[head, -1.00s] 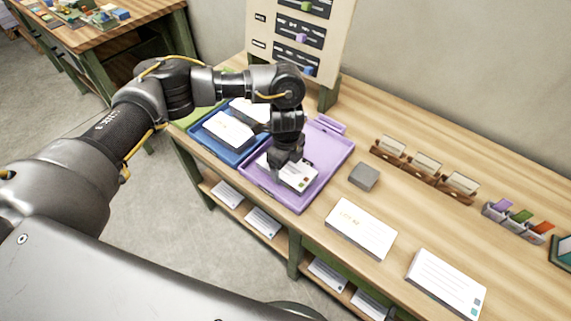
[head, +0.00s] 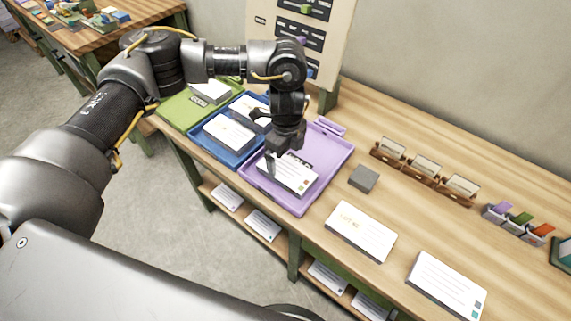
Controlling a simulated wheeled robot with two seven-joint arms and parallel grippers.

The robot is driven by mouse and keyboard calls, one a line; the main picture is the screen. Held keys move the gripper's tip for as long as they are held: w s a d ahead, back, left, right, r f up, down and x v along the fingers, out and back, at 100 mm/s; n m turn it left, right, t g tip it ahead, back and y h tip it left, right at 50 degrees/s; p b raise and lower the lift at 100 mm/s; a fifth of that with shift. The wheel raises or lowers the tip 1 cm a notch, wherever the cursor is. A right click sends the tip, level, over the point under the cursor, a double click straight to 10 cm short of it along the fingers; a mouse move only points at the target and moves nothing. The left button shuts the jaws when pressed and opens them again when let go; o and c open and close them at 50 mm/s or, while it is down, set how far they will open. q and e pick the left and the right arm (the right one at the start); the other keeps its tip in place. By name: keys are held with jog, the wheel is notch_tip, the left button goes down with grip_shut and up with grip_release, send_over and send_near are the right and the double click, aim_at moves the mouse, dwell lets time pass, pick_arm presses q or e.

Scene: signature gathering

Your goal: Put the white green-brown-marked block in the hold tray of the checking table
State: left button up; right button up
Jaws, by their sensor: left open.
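The white block (head: 292,178) lies flat in the purple tray (head: 328,178), with small green and brown marks near its right end. A dark label reading "HOLD" shows just behind the block. My left gripper (head: 279,153) is open just above the block's back-left part and partly hides it. Whether a finger still touches the block I cannot tell. My right gripper is not in view.
Left of the purple tray are a blue tray (head: 203,143) with white blocks and a green tray (head: 182,112). A grey block (head: 363,179) and two white blocks (head: 361,230) (head: 447,284) lie to the right. Card holders (head: 424,173) stand behind, and a signboard (head: 345,45) stands at the back.

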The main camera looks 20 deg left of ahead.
aim_at(286, 169)
pick_arm(q)
notch_tip(286, 169, up, 6)
dwell(0.7)
